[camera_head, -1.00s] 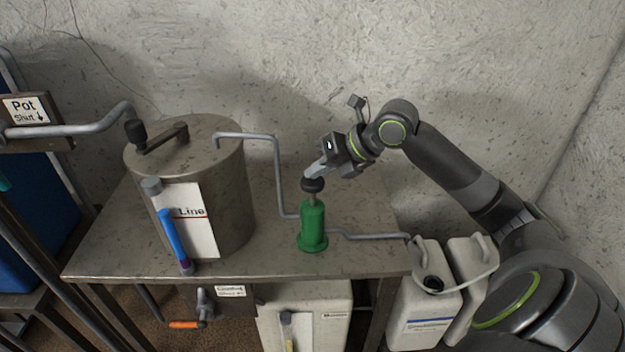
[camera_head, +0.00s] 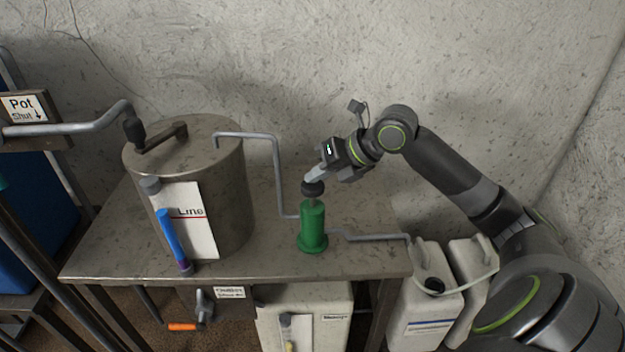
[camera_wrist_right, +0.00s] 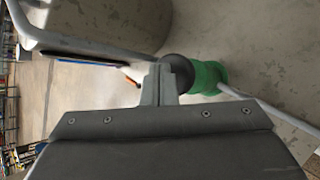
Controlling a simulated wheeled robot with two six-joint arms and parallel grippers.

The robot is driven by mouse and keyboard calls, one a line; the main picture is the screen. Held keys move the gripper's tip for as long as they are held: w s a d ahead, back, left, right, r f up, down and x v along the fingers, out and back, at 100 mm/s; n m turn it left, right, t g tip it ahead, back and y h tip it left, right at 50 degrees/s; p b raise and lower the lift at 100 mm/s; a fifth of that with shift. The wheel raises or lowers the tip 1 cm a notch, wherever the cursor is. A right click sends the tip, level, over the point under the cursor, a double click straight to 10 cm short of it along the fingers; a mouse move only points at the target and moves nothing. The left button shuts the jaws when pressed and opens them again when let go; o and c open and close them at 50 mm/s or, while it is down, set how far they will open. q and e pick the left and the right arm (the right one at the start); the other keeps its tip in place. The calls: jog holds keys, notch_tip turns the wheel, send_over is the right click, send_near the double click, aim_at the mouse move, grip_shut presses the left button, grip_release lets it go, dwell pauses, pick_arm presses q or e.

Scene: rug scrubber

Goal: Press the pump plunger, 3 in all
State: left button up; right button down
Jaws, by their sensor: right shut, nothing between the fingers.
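The green pump (camera_head: 313,226) stands upright on the metal table, with a dark round plunger knob (camera_head: 313,188) on top. The knob sits close above the green body, and little of the rod shows. My right gripper (camera_head: 314,177) is shut and empty, its fingertips at the top of the knob, seemingly touching it. In the right wrist view the closed fingers (camera_wrist_right: 159,85) reach over the dark knob (camera_wrist_right: 178,72), with the green pump body (camera_wrist_right: 208,77) beyond. My left gripper is not in view.
A steel pot (camera_head: 226,190) with a sight tube (camera_head: 170,235) and a "Line" label stands left of the pump. A grey pipe (camera_head: 278,170) links pot and pump. White canisters (camera_head: 425,305) stand at the right. An orange-handled valve (camera_head: 185,326) is below the table edge.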

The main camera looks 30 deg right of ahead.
aim_at(318, 185)
jog(key=shift+f+b, duration=0.8)
jog(key=shift+f, duration=0.3)
dwell(0.6)
jog(key=shift+r, duration=0.15)
jog(key=shift+r+p, duration=1.75)
jog(key=shift+r, duration=0.45)
jog(key=shift+r, duration=0.1)
notch_tip(318, 185, up, 5)
jog(key=p, duration=0.4)
